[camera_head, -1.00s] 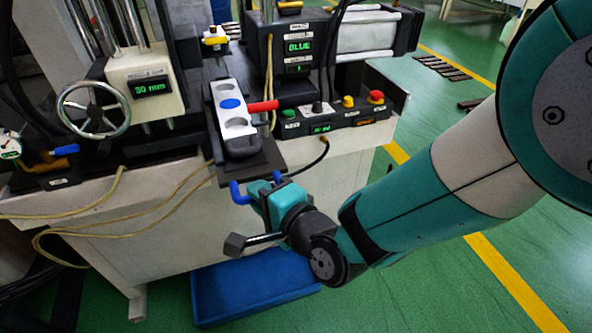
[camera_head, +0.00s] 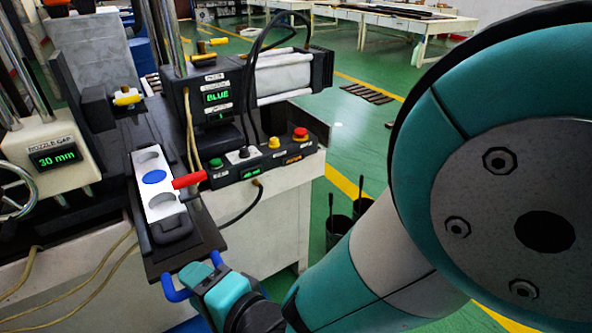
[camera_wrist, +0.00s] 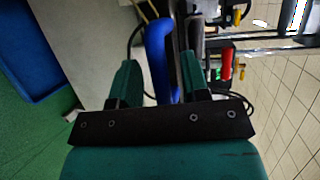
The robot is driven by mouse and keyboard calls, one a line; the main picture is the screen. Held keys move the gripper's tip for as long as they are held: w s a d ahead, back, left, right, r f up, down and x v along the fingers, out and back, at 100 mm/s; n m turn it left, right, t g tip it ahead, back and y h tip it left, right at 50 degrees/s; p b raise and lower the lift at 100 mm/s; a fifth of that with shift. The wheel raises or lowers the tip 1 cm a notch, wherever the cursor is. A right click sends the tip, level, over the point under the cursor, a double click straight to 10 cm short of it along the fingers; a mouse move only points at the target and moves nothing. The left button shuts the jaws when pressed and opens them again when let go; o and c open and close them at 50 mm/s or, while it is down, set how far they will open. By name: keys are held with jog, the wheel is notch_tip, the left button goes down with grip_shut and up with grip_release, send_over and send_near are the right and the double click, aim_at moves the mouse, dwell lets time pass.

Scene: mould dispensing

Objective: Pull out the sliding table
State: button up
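The sliding table (camera_head: 160,262) is a dark plate that sticks out of the front of the machine. A blue handle (camera_head: 172,289) is on its front end. A mould block with a white top (camera_head: 155,199), a blue oval and a red handle lies on the table. My gripper (camera_head: 212,283) is at the handle, over its right part. The fingertips are partly hidden in the head view.
A control box (camera_head: 262,162) with coloured buttons stands right of the table. A handwheel (camera_head: 14,190) is at the left. A blue bin (camera_wrist: 35,55) lies on the floor below.

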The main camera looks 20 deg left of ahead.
jog(key=b+v, duration=1.7)
jog(key=b, duration=0.4)
jog(key=shift+d+b, duration=0.2)
jog(key=shift+b, duration=0.15)
